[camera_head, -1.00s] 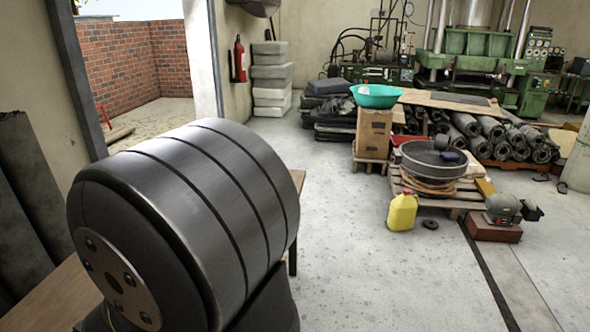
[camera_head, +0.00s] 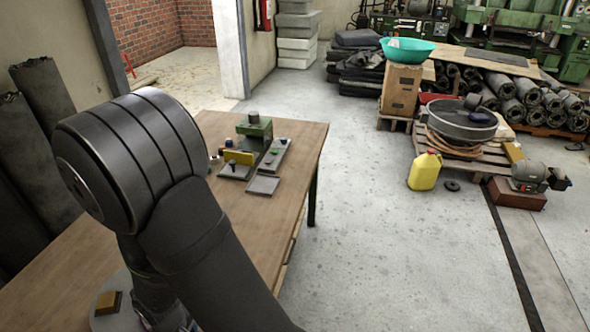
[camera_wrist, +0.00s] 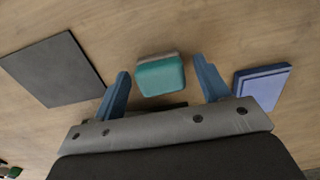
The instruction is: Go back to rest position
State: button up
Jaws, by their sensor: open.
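My gripper (camera_wrist: 162,85) shows in the wrist view with its two blue fingers spread apart. It is open and holds nothing that I can see. A teal block with a greyish far edge (camera_wrist: 160,76) lies on the wooden table beyond and between the fingers. In the head view my dark arm fills the left and lower middle, and the gripper is hidden there.
The wooden table (camera_head: 262,225) carries a green device (camera_head: 254,130) and small trays (camera_head: 263,185). In the wrist view a dark grey plate (camera_wrist: 52,70) lies left and a blue block (camera_wrist: 262,84) right. A yellow jug (camera_head: 424,171) stands on the floor.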

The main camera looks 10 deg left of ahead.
jog(key=shift+f, duration=0.35)
jog(key=shift+r, duration=0.1)
